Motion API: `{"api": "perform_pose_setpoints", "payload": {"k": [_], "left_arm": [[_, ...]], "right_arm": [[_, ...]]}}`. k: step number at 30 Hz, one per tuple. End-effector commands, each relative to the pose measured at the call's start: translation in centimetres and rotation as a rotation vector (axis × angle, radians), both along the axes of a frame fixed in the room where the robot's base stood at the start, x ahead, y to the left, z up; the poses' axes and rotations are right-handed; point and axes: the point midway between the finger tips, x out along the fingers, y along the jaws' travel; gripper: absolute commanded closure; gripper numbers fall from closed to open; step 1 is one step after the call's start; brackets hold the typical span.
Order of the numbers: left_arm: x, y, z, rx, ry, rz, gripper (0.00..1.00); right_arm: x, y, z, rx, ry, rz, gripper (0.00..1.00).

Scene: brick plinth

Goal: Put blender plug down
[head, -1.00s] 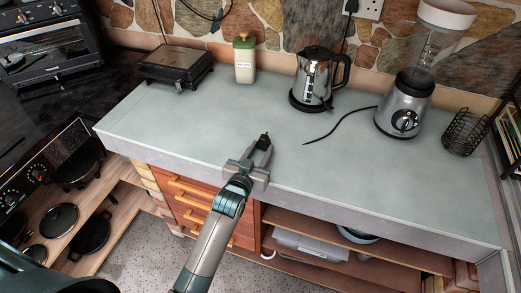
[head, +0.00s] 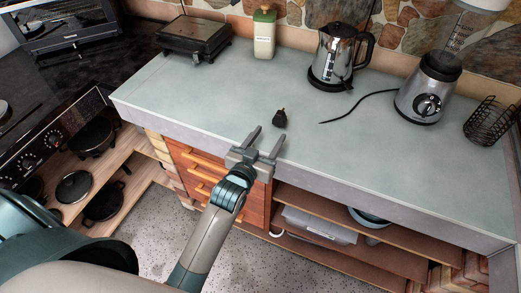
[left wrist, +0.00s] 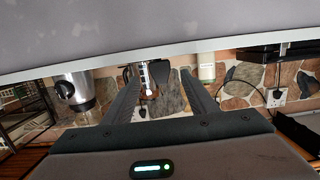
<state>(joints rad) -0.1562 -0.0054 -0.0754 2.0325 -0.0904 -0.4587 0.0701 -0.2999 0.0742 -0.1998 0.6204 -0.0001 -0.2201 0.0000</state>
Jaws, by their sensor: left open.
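The black blender plug (head: 280,118) rests on the grey-green counter (head: 225,95) near its front edge, prongs pointing away. My left gripper (head: 265,143) is open and empty just in front of the plug, with a small gap between fingertips and plug. The blender (head: 428,88) stands at the right; its black cord (head: 358,103) lies on the counter and its visible end stops short of the plug. My right gripper is not in view.
A steel kettle (head: 338,55), a cream bottle (head: 264,35) and a grill (head: 195,37) stand along the back. A wire basket (head: 490,122) is at the far right. Drawers and open shelves (head: 340,225) lie below the front edge. The counter's middle is clear.

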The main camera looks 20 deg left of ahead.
Motion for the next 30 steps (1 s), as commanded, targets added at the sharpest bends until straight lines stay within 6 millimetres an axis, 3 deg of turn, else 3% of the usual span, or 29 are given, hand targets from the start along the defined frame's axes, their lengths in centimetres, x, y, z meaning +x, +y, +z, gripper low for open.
{"api": "perform_pose_setpoints", "payload": {"k": [3, 10, 27, 30], "left_arm": [[-2.3, 0.1, 0.0, 0.0, 0.002, 0.0, 0.48], [-4.9, 0.2, 0.6, 0.0, 0.001, 0.0, 0.48], [-5.4, 0.2, 0.8, 0.0, 0.0, 0.0, 0.48], [-5.4, 0.2, 0.9, 0.002, -0.003, 0.0, 0.58]], "right_arm": [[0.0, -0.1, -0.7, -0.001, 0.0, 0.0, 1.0], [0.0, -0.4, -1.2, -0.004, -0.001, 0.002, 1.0], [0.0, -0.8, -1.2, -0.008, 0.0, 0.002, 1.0], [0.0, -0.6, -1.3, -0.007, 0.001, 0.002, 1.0]]}}
